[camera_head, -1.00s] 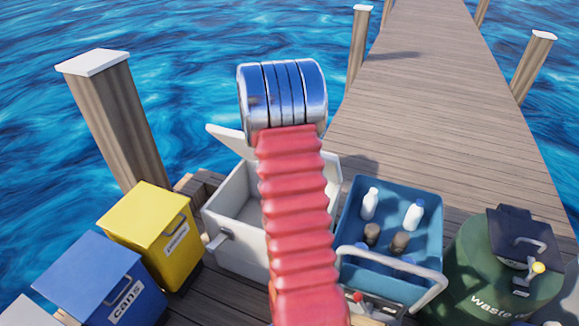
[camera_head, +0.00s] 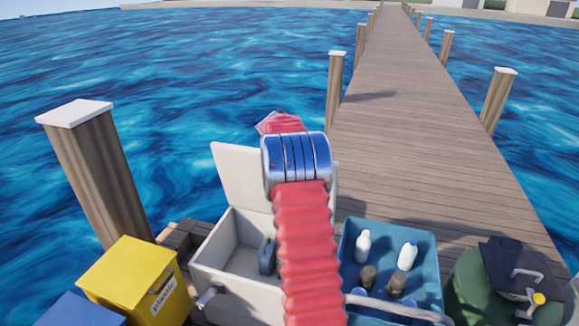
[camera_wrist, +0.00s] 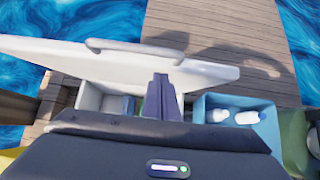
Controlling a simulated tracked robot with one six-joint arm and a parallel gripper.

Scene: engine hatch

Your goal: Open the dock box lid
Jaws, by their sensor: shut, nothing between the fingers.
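The white dock box (camera_head: 245,292) stands open on the dock, partly hidden by my red arm in the head view. Its lid (camera_head: 238,178) is raised and stands nearly upright at the far side. In the wrist view the lid (camera_wrist: 75,57) spans the picture, with its bar handle (camera_wrist: 135,46) along the upper edge. My gripper (camera_wrist: 161,80) is shut and empty, overlapping the lid's lower edge in that view; I cannot tell if they touch. A grey item (camera_head: 267,256) is inside the box.
A blue crate (camera_head: 436,262) with bottles stands right of the box, and a green waste bin (camera_head: 465,300) beyond it. A yellow bin (camera_head: 118,275) and a blue bin (camera_head: 80,312) stand left. Water lies behind; the walkway (camera_head: 410,140) is clear.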

